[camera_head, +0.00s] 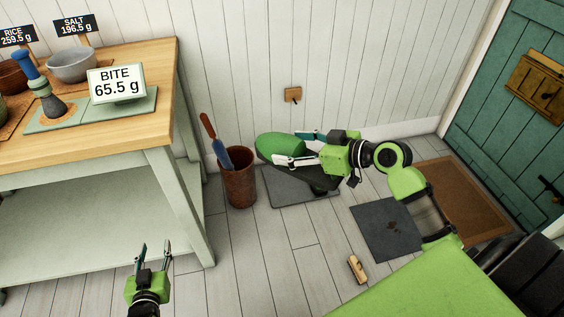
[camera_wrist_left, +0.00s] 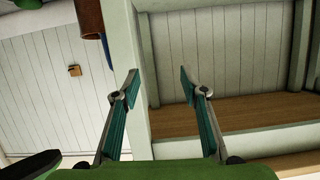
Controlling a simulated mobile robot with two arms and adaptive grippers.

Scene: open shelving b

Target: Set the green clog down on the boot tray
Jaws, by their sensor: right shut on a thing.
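The green clog (camera_head: 274,147) is held in my right gripper (camera_head: 297,149), which is shut on it near the back wall. The clog appears to hang above a flat dark grey tray (camera_head: 290,199) on the floor, which I take as the boot tray. The clog and gripper hide the tray's far part, and the exact gap between clog and tray cannot be told. My left gripper (camera_head: 155,252) is open and empty in front of the bench; its spread fingers also show in the left wrist view (camera_wrist_left: 158,84).
A rusty bin (camera_head: 240,188) holding a blue-bladed tool stands left of the tray. A wooden bench (camera_head: 150,120) with a scale and bowls is at left. A dark square mat (camera_head: 385,232), a wooden brush-like block (camera_head: 357,269) and a brown doormat (camera_head: 468,205) lie to the right.

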